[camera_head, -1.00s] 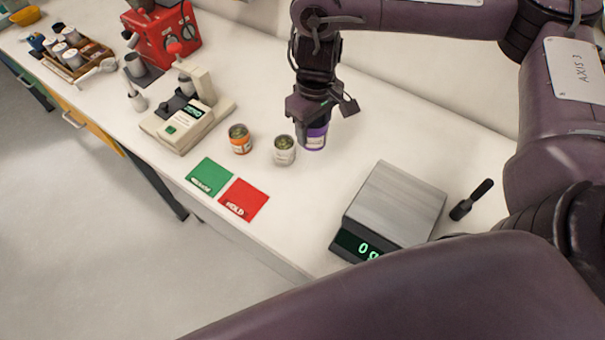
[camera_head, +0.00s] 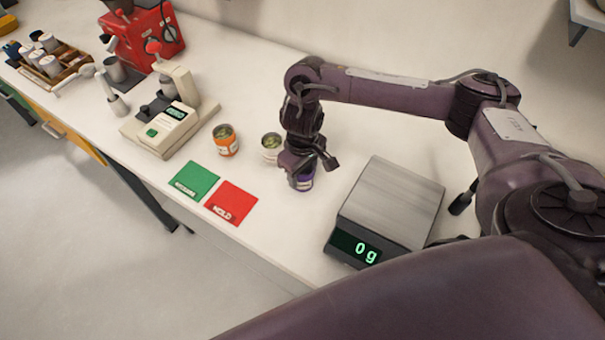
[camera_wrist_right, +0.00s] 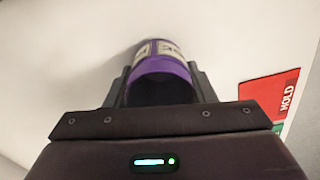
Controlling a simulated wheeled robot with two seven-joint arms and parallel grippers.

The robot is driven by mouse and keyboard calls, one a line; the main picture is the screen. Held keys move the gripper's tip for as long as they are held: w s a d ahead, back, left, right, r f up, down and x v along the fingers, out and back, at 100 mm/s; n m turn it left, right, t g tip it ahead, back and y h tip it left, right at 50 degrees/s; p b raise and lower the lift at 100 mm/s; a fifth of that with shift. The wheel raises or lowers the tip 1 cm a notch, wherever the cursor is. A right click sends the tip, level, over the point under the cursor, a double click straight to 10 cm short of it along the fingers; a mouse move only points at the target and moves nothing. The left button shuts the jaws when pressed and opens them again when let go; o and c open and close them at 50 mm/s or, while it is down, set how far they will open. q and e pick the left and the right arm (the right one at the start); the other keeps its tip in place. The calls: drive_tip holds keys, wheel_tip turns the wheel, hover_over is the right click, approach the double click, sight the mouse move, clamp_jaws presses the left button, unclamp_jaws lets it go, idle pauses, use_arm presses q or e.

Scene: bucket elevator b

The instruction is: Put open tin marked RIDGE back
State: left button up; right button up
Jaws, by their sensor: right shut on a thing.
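My right gripper (camera_head: 301,170) is shut on a purple tin (camera_head: 302,182), which also shows between the fingers in the right wrist view (camera_wrist_right: 160,66). The tin has a pale label whose lettering I cannot read. I cannot tell whether its base touches the counter. To its left stand an open white tin (camera_head: 271,156) and an open orange tin (camera_head: 227,146), both with greenish contents. No RIDGE marking is legible on any tin. My left gripper is not in view.
A scale (camera_head: 392,200) reading 0 g stands right of the held tin. A green card (camera_head: 194,180) and a red HOLD card (camera_head: 231,204) lie near the front edge. A beige device (camera_head: 168,122), a red machine (camera_head: 150,38) and a wooden rack (camera_head: 60,72) stand left.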

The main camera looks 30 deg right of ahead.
drive_tip(key=shift+f, duration=0.15)
drive_tip(key=o, duration=1.4)
drive_tip(key=shift+f, duration=0.1)
drive_tip(key=shift+r+p, duration=1.8)
drive_tip(key=shift+r, duration=4.35)
